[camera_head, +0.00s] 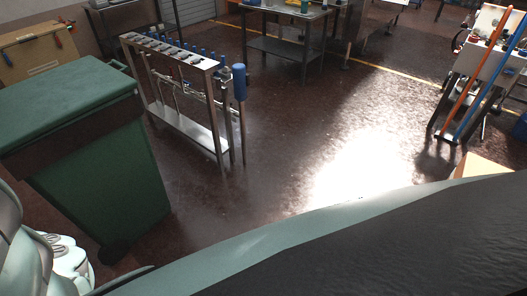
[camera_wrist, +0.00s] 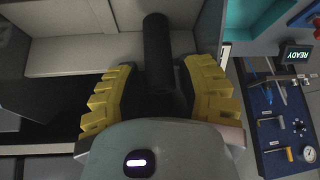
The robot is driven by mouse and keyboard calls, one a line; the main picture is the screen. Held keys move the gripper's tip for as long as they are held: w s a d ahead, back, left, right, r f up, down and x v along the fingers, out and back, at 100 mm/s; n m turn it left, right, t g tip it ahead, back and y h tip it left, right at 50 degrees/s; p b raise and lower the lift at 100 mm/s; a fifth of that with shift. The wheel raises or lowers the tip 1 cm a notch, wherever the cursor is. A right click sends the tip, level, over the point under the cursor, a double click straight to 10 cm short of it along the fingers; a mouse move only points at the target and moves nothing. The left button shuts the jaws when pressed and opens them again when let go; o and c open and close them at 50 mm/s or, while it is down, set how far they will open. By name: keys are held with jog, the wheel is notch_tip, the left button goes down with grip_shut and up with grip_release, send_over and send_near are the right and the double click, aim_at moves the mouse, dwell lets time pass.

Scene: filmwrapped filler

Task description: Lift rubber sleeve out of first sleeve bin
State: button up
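In the wrist view a black cylinder, which looks like the rubber sleeve (camera_wrist: 157,48), lies lengthwise between the two yellow fingers of my gripper (camera_wrist: 160,70). Its far end reaches past the fingertips, and its near end is lost in the dark near the palm. The fingers are spread, and a narrow dark gap shows on each side of the sleeve. Pale grey walls, apparently the first sleeve bin (camera_wrist: 65,57), surround the sleeve. The head view shows neither gripper, sleeve nor bin.
In the wrist view, a blue tool board (camera_wrist: 275,120) with a "READY" display (camera_wrist: 298,56) stands right, and a teal tray (camera_wrist: 258,15) is above it. The head view shows a green wheeled bin (camera_head: 95,170), a metal rack (camera_head: 180,130) and open floor.

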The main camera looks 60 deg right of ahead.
grip_shut()
jog(key=shift+d+r+b, duration=0.1)
jog(key=shift+b, duration=0.2)
